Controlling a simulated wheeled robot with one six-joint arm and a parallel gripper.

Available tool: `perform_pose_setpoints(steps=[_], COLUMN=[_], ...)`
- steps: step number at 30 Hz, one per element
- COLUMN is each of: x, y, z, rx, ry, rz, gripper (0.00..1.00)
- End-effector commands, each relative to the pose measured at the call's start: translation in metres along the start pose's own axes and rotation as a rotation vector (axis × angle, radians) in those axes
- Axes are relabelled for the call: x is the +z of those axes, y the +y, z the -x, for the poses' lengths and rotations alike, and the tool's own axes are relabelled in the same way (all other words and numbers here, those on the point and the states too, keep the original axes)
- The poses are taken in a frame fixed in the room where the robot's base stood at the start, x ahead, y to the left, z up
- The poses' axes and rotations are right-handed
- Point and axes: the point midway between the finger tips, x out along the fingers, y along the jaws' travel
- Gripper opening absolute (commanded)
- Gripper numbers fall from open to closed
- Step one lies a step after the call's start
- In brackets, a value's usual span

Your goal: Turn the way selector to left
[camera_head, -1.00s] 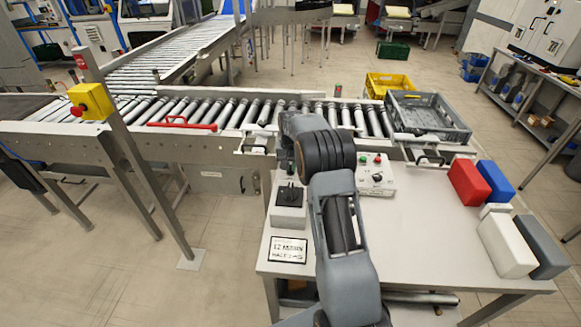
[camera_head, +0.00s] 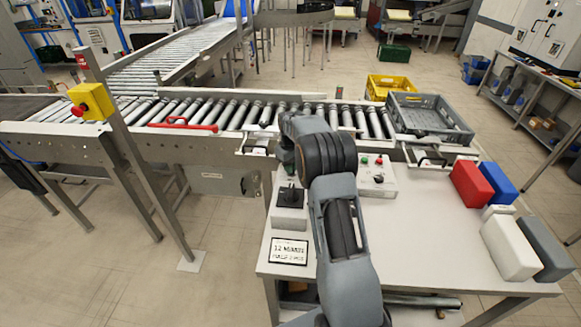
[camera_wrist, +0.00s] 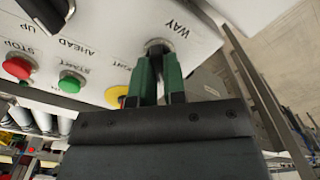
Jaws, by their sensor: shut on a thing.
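The control box (camera_wrist: 105,42) is white and fills the upper left of the wrist view, tilted. It also shows in the head view (camera_head: 385,189), partly behind my arm. The way selector (camera_wrist: 156,42) sits beside the printed word WAY. My gripper (camera_wrist: 158,56), with green fingers, is shut on the selector, and the fingers hide most of it. I cannot tell which way the selector points. In the head view my gripper is hidden behind my arm.
The box also carries a red stop button (camera_wrist: 17,67), a green start button (camera_wrist: 71,81), a yellow part (camera_wrist: 118,97) and a black knob (camera_wrist: 48,12). On the table stand a joystick box (camera_head: 289,213) and several coloured blocks (camera_head: 470,185). A grey crate (camera_head: 430,117) lies behind.

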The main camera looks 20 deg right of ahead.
Motion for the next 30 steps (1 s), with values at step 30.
perform_pose_setpoints(steps=[30], x=[-0.0001], y=[0.0003], z=[0.0005], rx=[0.001], ry=[0.002], rz=[0.022], gripper=[0.37])
